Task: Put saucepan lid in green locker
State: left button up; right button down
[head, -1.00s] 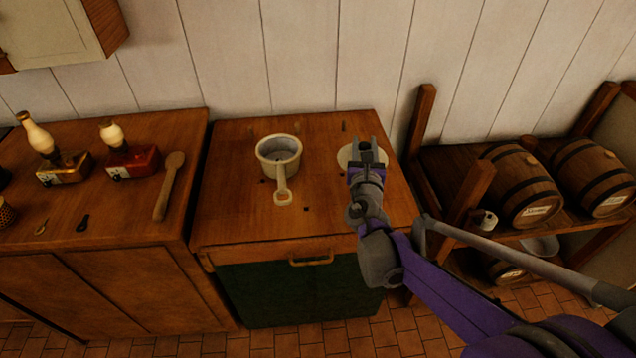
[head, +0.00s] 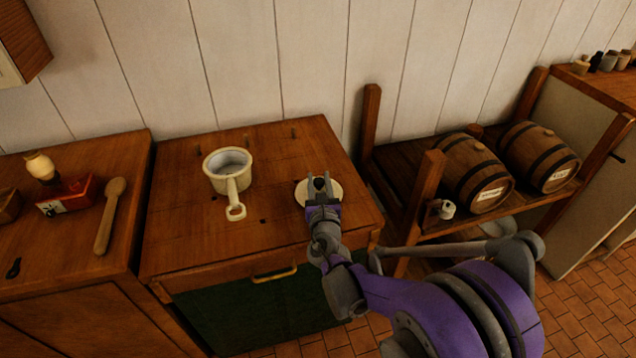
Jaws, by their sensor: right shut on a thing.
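The saucepan lid (head: 301,194) is a pale cream disc at the right part of the wooden cabinet top, partly hidden by my right gripper. My right gripper (head: 321,182) reaches over it from the front and is shut on it. I cannot tell whether the lid rests on the top or is just clear of it. The green locker (head: 255,318) is the dark green front under the same top, with a brass handle bar (head: 274,274) above it; it looks closed. My left gripper is not in view.
A cream saucepan (head: 228,172) stands left of the lid, its handle pointing to the front. A rack with barrels (head: 474,172) stands to the right.

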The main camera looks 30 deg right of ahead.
jog(key=shift+f, duration=0.15)
jog(key=c, duration=0.5)
grip_release()
jog(key=shift+r, duration=0.2)
jog(key=shift+s+a, duration=0.1)
jog(key=shift+s, duration=0.15)
jog(key=v, duration=1.1)
jog(key=shift+s+a+p, duration=0.1)
jog(key=shift+s+p, duration=0.15)
jog(key=shift+p, duration=0.1)
